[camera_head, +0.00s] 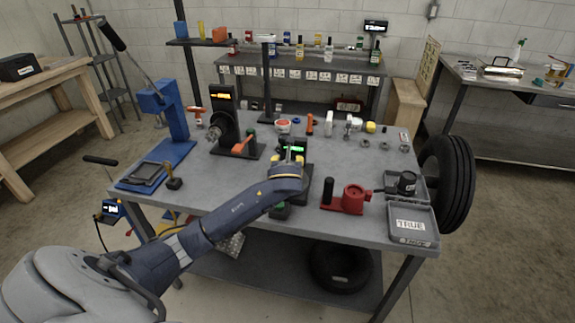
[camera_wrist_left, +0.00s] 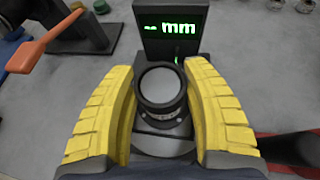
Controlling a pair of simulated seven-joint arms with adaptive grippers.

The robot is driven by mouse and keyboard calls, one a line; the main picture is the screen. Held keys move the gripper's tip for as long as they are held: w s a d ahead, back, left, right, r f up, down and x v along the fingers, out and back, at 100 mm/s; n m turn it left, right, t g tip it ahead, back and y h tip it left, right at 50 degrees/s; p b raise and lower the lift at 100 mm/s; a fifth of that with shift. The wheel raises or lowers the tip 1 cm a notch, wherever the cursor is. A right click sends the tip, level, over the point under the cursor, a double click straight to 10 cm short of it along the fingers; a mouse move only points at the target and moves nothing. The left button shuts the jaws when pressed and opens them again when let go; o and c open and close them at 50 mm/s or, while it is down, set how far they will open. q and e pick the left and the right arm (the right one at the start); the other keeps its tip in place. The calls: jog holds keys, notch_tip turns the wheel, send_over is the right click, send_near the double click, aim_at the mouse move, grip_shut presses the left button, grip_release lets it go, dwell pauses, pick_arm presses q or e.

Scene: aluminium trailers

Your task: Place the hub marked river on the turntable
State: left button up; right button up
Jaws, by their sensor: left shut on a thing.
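My left gripper (camera_head: 289,160) is over the middle of the grey workbench, in front of a black device with a green display (camera_head: 293,146). In the left wrist view its yellow fingers (camera_wrist_left: 158,72) are shut on a dark round hub (camera_wrist_left: 160,88) with a grey top. A pale marking on the hub is too small to read. The hub is upright at the device's black base (camera_wrist_left: 160,145); I cannot tell whether it touches it. The display (camera_wrist_left: 172,28) reads "-- mm". Another dark hub (camera_head: 407,181) sits in a grey tray at the right. I cannot tell which part is the turntable.
A red fixture (camera_head: 352,199) stands right of the gripper, near a tray labelled TRUE (camera_head: 412,238). A blue press (camera_head: 165,120) and a black machine with an orange-handled part (camera_head: 240,145) stand to the left. Small parts line the back edge. The front left bench is mostly clear.

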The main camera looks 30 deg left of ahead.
pick_arm(q)
jog(key=shift+f, duration=0.25)
jog(key=o, duration=1.5)
jog(key=shift+f, duration=0.2)
jog(key=shift+o, duration=0.2)
jog(key=shift+r, duration=0.15)
jog(key=v, duration=1.2)
